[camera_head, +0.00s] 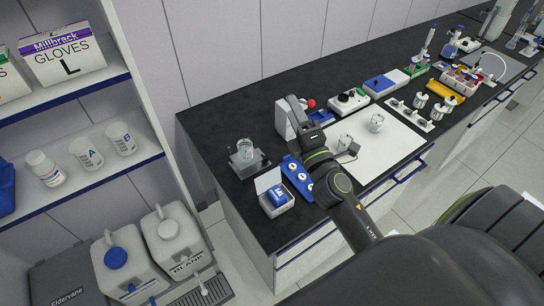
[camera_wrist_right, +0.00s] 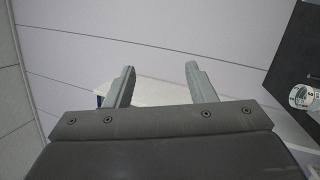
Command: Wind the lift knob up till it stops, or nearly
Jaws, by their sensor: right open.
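A red ball (camera_head: 311,103) shows just right of the gripper. I cannot make out for certain which part is the lift knob. My left gripper is not in view.
Left of my arm, a glass beaker (camera_head: 246,147) stands on a grey plate (camera_head: 263,162). A blue rack (camera_head: 291,164) and an open white box (camera_head: 267,204) are near the front edge. A white mat (camera_head: 390,150) with beakers lies to the right.

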